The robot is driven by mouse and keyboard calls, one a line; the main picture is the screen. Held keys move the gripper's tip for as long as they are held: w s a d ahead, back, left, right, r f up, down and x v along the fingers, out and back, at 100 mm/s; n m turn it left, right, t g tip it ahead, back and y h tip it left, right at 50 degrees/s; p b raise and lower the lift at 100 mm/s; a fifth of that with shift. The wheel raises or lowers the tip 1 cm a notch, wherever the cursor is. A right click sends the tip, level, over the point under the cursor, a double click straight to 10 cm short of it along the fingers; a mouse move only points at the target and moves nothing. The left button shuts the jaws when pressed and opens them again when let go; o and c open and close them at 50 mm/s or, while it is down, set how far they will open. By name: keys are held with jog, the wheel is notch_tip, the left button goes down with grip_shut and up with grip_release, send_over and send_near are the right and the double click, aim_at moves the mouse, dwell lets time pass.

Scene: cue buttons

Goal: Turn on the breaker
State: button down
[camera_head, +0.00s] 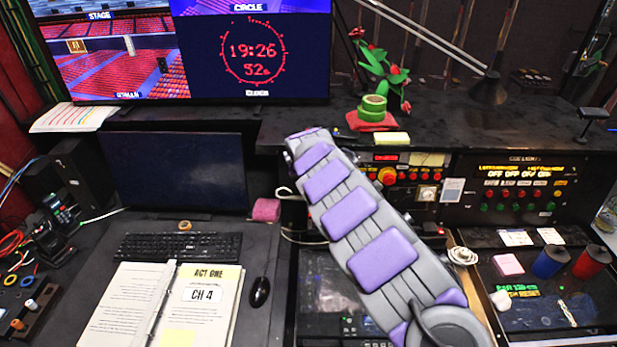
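No part is clearly marked as the breaker. A black control panel (515,190) on the right has a yellow line of text that seems to read OFF and ON, above rows of red and green buttons. Left of it, a narrower panel has a large red button (387,176) on a yellow base, with a small red display (386,157) above and several smaller red buttons beside it. My grey and purple arm reaches up from the lower right across the middle, hiding part of the desk and panels. I see no gripper fingers.
A desk holds a keyboard (178,246), an open binder (165,305), a mouse (260,292) and a dark monitor (176,172). Red and blue cylinders (550,262) stand at the lower right.

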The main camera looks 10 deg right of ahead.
jog(key=shift+a, duration=0.15)
dwell(0.3)
jog(key=c, duration=1.1)
grip_release()
jog(key=shift+r, duration=0.1)
jog(key=shift+c, duration=0.2)
jog(key=shift+r, duration=0.1)
jog(key=shift+s+r, duration=0.35)
jog(key=shift+r, duration=0.15)
jog(key=p+v, duration=0.1)
jog(key=v, duration=1.4)
jog(key=shift+s+a+r, duration=0.3)
